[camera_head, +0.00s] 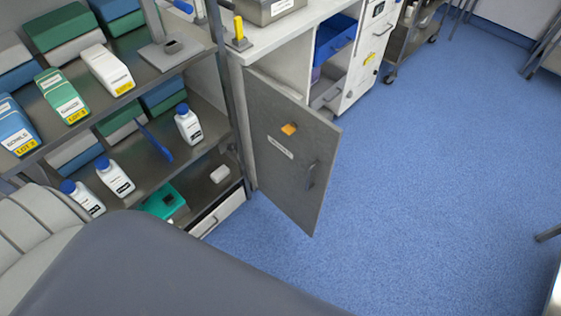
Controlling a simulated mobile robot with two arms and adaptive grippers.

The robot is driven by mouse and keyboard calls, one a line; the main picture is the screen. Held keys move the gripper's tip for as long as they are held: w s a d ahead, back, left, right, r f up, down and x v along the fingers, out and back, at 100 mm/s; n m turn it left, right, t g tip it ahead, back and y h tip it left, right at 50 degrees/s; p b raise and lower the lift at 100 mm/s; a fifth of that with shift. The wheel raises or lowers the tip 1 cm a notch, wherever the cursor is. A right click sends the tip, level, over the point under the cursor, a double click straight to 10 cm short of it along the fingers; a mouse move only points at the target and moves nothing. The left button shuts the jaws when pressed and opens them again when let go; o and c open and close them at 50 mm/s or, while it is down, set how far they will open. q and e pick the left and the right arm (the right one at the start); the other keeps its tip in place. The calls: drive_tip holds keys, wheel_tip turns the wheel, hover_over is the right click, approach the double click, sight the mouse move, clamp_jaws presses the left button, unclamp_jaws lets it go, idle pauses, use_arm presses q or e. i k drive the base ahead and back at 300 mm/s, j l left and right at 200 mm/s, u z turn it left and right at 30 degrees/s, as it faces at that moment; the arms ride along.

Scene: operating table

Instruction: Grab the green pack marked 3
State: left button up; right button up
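The green pack (62,97) is a green and white box on the upper shelf at the left. Its yellow label appears to read LOT 3, though the print is small. It stands between a blue and white pack (17,127) on its left and a white pack (107,70) on its right, each with its own yellow label. Small gaps separate the three packs. Neither of my grippers shows in the head view.
The metal shelf unit (150,65) has white bottles with blue caps (188,124) on its lower level. A grey cabinet door (291,150) stands open to its right. Blue floor (430,180) is clear at the right. A large dark grey rounded surface covers the bottom left.

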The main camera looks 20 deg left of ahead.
sight(63, 98)
drive_tip(key=u, duration=2.2)
